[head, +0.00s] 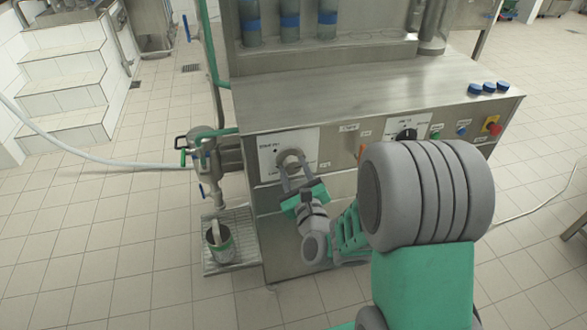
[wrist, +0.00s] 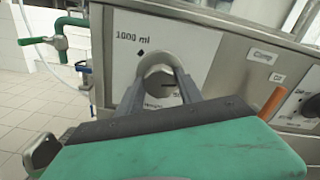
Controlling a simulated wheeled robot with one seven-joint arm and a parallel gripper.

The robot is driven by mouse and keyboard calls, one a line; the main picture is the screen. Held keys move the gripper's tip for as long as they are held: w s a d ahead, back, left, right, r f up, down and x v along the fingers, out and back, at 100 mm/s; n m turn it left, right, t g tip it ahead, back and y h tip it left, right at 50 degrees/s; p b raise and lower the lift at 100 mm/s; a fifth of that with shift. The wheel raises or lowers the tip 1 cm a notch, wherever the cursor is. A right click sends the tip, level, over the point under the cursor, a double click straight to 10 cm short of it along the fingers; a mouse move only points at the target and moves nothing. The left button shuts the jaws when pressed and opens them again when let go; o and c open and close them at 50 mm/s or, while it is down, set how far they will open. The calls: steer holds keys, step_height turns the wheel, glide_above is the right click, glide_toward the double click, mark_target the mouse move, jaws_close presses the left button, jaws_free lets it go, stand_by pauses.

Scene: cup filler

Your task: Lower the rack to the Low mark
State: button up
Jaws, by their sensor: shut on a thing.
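My gripper (head: 290,170) is shut on a round grey dial knob (head: 289,158) on the white plate at the left of the machine's front panel. The wrist view shows my two fingers (wrist: 160,88) on either side of this knob (wrist: 158,76). The plate reads 1000 ml at its upper left; its lower text is partly hidden by my fingers. What looks like the rack is a metal grate (head: 232,221) low at the machine's left side, under the filling spout, with a grey cup (head: 220,242) on it. I cannot make out a Low mark.
An orange lever (wrist: 272,103) stands right of the plate, below a Clamp label. A black knob (head: 406,134) and several coloured buttons are farther right. Green-handled pipework (head: 205,150) sits at the left, with a white hose. The tiled floor in front is clear.

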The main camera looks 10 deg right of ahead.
steer(key=n, duration=0.7)
steer(key=shift+p, duration=0.35)
steer(key=n, duration=0.6)
steer(key=shift+n, duration=0.4)
steer(key=n, duration=0.7)
steer(key=shift+f, duration=0.15)
steer(key=n, duration=0.3)
steer(key=shift+f+n, duration=0.1)
steer(key=shift+n, duration=0.3)
steer(key=n+b, duration=0.1)
steer(key=n, duration=0.1)
steer(key=shift+n, duration=0.4)
steer(key=n+b, duration=0.3)
steer(key=n, duration=0.1)
steer(key=shift+f, duration=0.2)
steer(key=n+b, duration=0.3)
steer(key=n, duration=0.2)
steer(key=shift+d+b, duration=0.1)
steer(key=shift+b, duration=0.3)
steer(key=n+b, duration=0.2)
steer(key=n, duration=0.1)
steer(key=shift+n, duration=0.3)
steer(key=shift+r+n+b, duration=0.2)
steer(key=shift+n+b, duration=1.35)
steer(key=shift+n, duration=0.45)
